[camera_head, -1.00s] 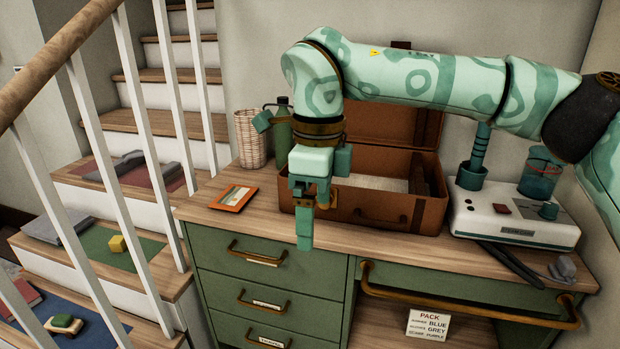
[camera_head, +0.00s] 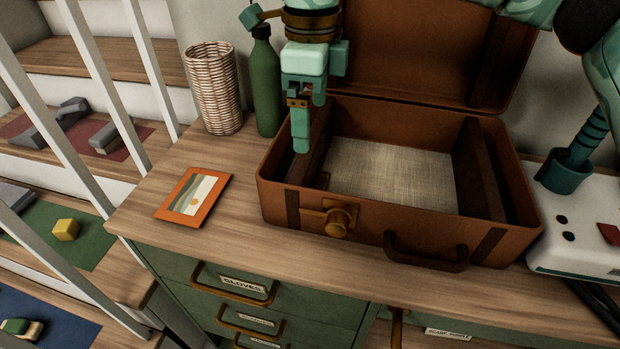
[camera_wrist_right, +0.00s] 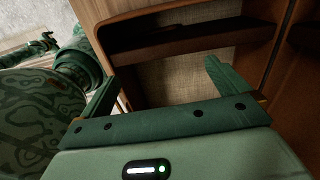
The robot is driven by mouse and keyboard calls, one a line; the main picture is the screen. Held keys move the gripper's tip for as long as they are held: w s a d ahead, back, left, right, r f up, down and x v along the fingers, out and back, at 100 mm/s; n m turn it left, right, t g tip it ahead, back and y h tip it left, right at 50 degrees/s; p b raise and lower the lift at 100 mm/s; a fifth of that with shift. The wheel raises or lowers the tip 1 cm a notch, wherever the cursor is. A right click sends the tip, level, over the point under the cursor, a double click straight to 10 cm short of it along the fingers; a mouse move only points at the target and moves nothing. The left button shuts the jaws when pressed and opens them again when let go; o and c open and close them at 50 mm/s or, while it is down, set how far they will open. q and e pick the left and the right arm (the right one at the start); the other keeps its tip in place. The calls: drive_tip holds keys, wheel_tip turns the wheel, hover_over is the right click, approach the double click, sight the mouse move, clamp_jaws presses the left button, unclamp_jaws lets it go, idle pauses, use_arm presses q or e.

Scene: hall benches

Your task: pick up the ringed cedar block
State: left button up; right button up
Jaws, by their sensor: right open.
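I cannot make out a ringed cedar block in either view. My right gripper (camera_head: 308,115) hangs, jaws open and empty, at the left side of the open brown suitcase (camera_head: 350,222). In the right wrist view the open fingers of this gripper (camera_wrist_right: 160,88) face the suitcase's pale woven lining (camera_wrist_right: 180,75), where no block shows. A patterned arm of mine is at the left of the wrist view. Its far end, apparently my left gripper (camera_wrist_right: 32,48), is too small to read.
An orange-framed picture (camera_head: 193,194), a wicker basket (camera_head: 213,88) and a green bottle (camera_head: 265,85) stand or lie left of the suitcase. A white device (camera_head: 580,225) is at right. A yellow block (camera_head: 65,229) lies on a green mat on the stairs, behind white balusters.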

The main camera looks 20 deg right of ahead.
drive_tip(key=b, duration=0.2)
approach(312, 185)
drive_tip(key=f, duration=0.1)
drive_tip(key=f+b, duration=0.1)
drive_tip(key=shift+w+f, duration=0.2)
drive_tip(key=shift+f, duration=0.2)
drive_tip(key=shift+s+a+f, duration=0.1)
drive_tip(key=shift+f, duration=0.4)
wheel_tip(312, 185, down, 4)
drive_tip(key=b, duration=0.3)
drive_tip(key=shift+f, duration=0.45)
drive_tip(key=shift+s+r, duration=0.1)
drive_tip(key=shift+r, duration=0.1)
use_arm(q)
drive_tip(key=shift+m+g+y, duration=0.4)
drive_tip(key=shift+m, duration=0.3)
drive_tip(key=a+f, duration=0.2)
drive_tip(key=f, duration=0.1)
drive_tip(key=a+f, duration=0.1)
drive_tip(key=shift+w+a+f, duration=0.1)
drive_tip(key=shift+w+f, duration=0.25)
use_arm(e)
drive_tip(key=c, duration=1)
